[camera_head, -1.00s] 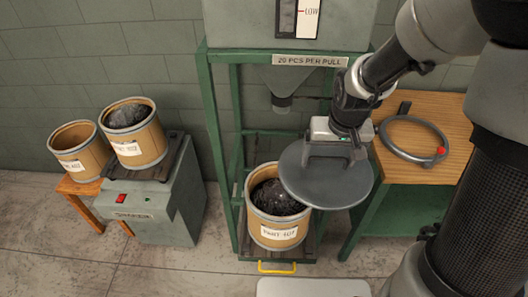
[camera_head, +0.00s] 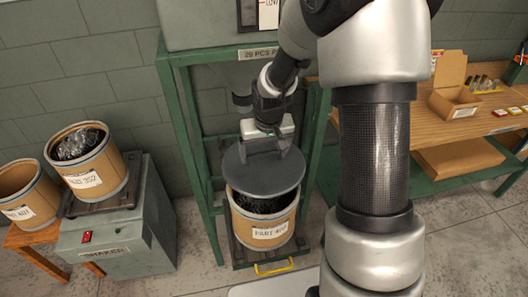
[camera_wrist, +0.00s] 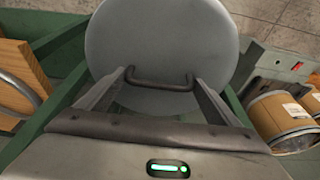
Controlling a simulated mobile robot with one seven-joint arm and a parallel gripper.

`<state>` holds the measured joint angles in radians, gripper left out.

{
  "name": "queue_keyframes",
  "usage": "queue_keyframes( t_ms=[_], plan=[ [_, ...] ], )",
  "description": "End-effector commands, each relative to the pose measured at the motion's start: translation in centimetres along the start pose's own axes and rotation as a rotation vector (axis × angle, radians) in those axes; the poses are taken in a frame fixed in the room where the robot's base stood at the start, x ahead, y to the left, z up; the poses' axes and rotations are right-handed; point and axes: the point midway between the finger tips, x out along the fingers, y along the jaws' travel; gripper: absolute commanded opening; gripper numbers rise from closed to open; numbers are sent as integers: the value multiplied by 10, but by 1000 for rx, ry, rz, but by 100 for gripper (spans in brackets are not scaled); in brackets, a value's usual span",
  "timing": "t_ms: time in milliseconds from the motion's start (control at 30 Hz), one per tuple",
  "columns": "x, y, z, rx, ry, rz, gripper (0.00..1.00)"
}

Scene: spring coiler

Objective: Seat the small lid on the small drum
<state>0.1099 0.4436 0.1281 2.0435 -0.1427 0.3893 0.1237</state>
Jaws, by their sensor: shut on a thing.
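The grey round lid (camera_head: 262,180) hangs from my gripper (camera_head: 266,148) over the drum (camera_head: 262,222) under the hopper. My gripper is shut on the lid's dark bar handle, which shows in the wrist view (camera_wrist: 160,86). The lid covers most of the drum's mouth. Dark parts show in a gap under the lid's near edge, so it sits above the rim there. Whether its far edge touches the rim is hidden. The drum is tan with a white label and stands upright in the green frame.
Green posts (camera_head: 200,160) flank the lid closely. A wooden bench (camera_head: 475,125) with an open carton is at right.

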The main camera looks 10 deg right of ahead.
Motion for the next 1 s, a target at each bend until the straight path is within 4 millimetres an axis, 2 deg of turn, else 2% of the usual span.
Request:
queue_keyframes(
  t_ms=[700, 1000],
  plan=[
    [71, 0, 20, 0, 1, 0, 39],
    [80, 0, 22, 0, 2, 0, 39]
  ],
)
